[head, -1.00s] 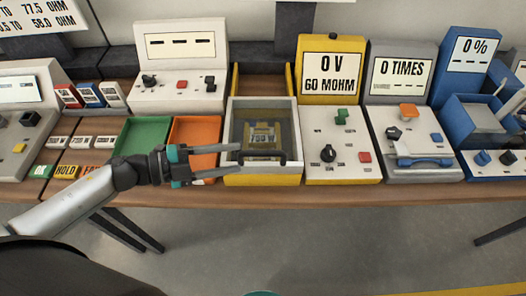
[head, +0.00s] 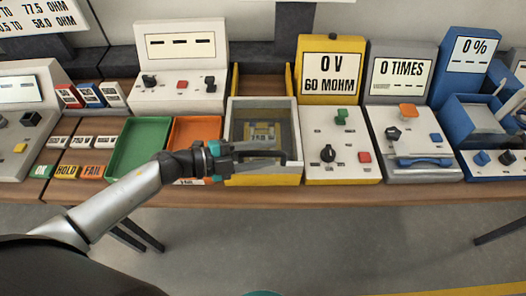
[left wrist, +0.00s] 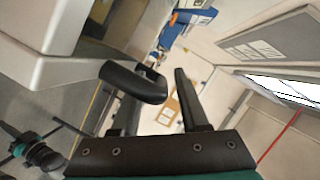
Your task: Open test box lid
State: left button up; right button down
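The test box (head: 233,168) is a cream and yellow box in the middle of the bench. Its see-through lid (head: 262,117) is down, and a yellow part marked with a voltage shows blurred beneath it. A dark bar handle (left wrist: 133,82) sits at the lid's front. My left gripper (head: 262,156) is at this handle, reaching in from the left. In the left wrist view its fingers stand apart, with the handle's end by the gap; whether they touch it is unclear. A black and teal part (left wrist: 40,152), likely of my right arm, shows at lower left there; its fingers cannot be made out.
A green tray (head: 112,170) and an orange tray (head: 205,130) lie left of the box. A yellow meter reading 0 V (head: 333,72) stands close on its right, then a grey counter (head: 402,78) and a blue unit (head: 468,65). The floor in front is clear.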

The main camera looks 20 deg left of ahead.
pick_arm(q)
grip_shut()
dwell(1.2)
